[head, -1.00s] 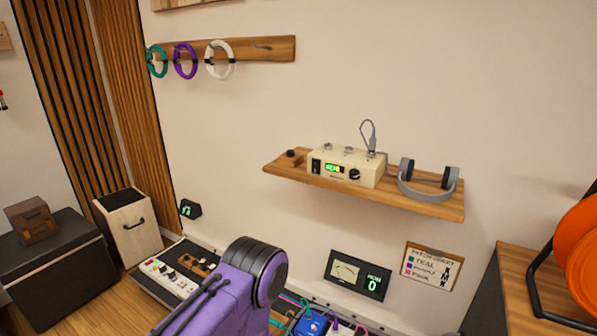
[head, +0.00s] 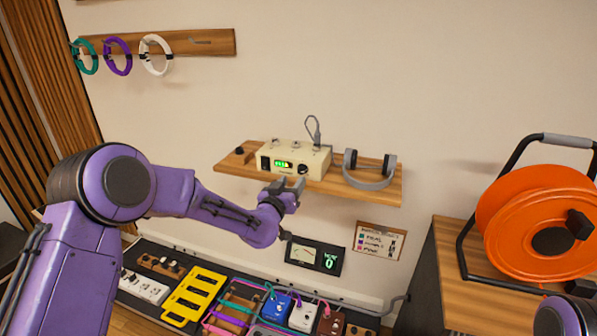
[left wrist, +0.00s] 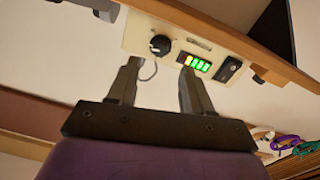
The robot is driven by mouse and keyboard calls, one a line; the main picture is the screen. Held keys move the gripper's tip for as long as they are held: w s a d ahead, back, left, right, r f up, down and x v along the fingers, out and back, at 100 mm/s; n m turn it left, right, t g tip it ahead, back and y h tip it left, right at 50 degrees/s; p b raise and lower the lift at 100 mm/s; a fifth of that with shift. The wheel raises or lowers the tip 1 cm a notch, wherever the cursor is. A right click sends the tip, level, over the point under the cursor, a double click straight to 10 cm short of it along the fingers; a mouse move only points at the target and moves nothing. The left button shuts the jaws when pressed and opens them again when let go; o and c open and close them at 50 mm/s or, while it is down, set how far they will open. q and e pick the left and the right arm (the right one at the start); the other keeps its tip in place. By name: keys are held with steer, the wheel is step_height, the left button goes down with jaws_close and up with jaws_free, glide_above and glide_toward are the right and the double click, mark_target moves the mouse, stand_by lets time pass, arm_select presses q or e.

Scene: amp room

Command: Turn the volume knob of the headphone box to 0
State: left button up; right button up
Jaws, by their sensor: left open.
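The headphone box (head: 285,160) is a cream box on a wooden wall shelf. Its front has a lit level display (head: 284,164) and a black volume knob (head: 303,169) on the right. In the left wrist view, the knob (left wrist: 160,45) has a pale pointer mark, and the display (left wrist: 197,63) shows green and yellow bars. My left gripper (head: 287,186) is just in front of and below the box. Its jaws (left wrist: 157,75) are open and empty, with the knob seen between and beyond the fingertips, apparently not touched. My right gripper is not in view.
Grey headphones (head: 370,170) lie on the shelf (head: 390,190) right of the box. A cable (head: 314,130) loops above the box. A meter panel reading 0 (head: 315,256) hangs below. Pedals (head: 195,293) stand lower down. An orange reel (head: 535,220) is at right.

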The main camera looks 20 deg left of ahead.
mark_target(300, 172)
arm_select(q)
steer(key=w, duration=0.2)
steer(key=w+p, duration=0.1)
steer(key=w, duration=0.2)
steer(key=shift+w+d+f, duration=0.1)
steer(key=shift+w+d, duration=0.1)
steer(key=shift+w, duration=0.15)
jaws_close()
